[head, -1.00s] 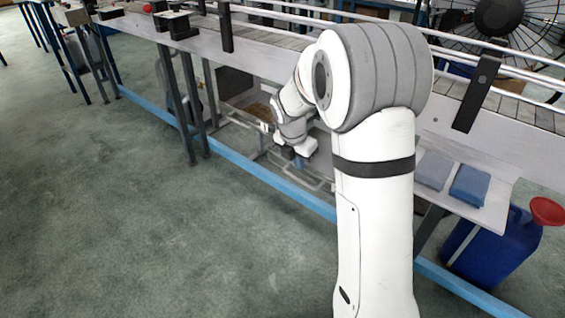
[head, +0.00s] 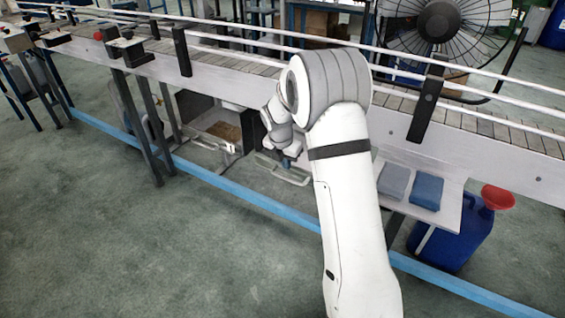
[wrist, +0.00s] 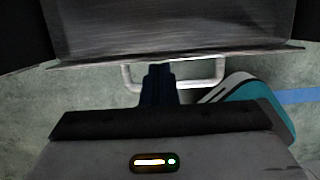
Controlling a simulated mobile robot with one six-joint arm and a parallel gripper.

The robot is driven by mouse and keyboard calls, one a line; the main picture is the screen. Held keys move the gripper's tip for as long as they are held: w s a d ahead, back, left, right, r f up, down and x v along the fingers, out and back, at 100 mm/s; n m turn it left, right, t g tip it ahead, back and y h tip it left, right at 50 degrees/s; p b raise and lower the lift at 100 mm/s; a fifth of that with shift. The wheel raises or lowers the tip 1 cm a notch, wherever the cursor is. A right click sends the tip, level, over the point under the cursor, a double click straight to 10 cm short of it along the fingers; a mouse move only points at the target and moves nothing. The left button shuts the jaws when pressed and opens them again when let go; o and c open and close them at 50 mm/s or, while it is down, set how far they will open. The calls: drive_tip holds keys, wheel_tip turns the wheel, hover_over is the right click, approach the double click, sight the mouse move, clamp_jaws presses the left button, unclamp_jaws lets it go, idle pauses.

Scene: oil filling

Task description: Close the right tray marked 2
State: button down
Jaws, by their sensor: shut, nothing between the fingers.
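My gripper (head: 292,152) is low under the conveyor, mostly hidden behind my own arm in the head view. Its dark blue fingers (wrist: 158,82) are shut and empty in the wrist view. The right tray shows its pale handle (head: 284,176) just below and in front of my gripper. In the wrist view, a grey metal tray surface (wrist: 170,25) fills the top, and the handle (wrist: 218,74) loops out below its edge, behind my fingers. I cannot tell whether the fingers touch it. The mark 2 is not readable.
The left tray's handle (head: 208,142) stands left of the right one, below an open compartment (head: 222,130) with brown contents. A blue rail (head: 240,200) runs along the floor. Folded cloths (head: 427,190) and a blue can (head: 450,240) with a red funnel (head: 497,197) are at right. Floor at left front is free.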

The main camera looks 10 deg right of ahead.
drive_tip(key=shift+w+d+r, duration=0.2)
drive_tip(key=shift+w, duration=0.1)
drive_tip(key=s+a, duration=0.3)
drive_tip(key=s, duration=0.1)
drive_tip(key=s+r+m+p, duration=0.3)
drive_tip(key=s+r+p, duration=0.1)
drive_tip(key=r, duration=0.5)
drive_tip(key=s+r+m+p, duration=0.3)
drive_tip(key=s+r, duration=0.1)
drive_tip(key=r, duration=0.6)
drive_tip(key=s+d+r+m+y+p, duration=0.1)
drive_tip(key=s+r+m+p, duration=0.4)
drive_tip(key=s+m, duration=0.5)
drive_tip(key=s+d+r+m+p, duration=0.1)
drive_tip(key=s+r+m+p, duration=0.5)
drive_tip(key=s, duration=0.8)
wheel_tip(320, 180, up, 3)
drive_tip(key=m, duration=0.5)
drive_tip(key=shift+s+d+m+t+y, duration=0.15)
drive_tip(key=shift+s+m+t+y, duration=0.15)
drive_tip(key=shift+s+y, duration=0.1)
drive_tip(key=shift+r, duration=0.1)
